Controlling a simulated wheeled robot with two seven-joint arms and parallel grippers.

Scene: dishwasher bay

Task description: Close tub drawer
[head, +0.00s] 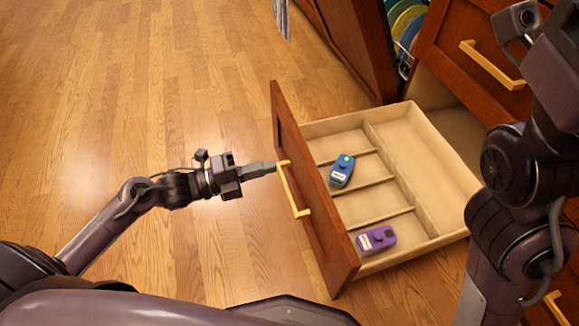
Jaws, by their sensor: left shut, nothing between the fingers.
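The tub drawer (440,165) is pulled out from a brown wooden cabinet, with its inside in full view. Its dark wooden front (312,190) faces left and carries a brass-coloured bar handle (293,190). A blue tub (342,170) and a purple tub (376,240) lie in separate compartments. My left gripper (272,168) is shut and empty, its tip at the outer side of the drawer front near the top end of the handle. I cannot tell whether it touches. My right arm stands at the right edge; its gripper is not clearly visible.
Above the open drawer, another drawer front with a handle (492,64) stands further up the cabinet. A rack with coloured plates (406,22) shows behind a brown panel (350,40) at the top. The wooden floor (130,90) on the left is clear.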

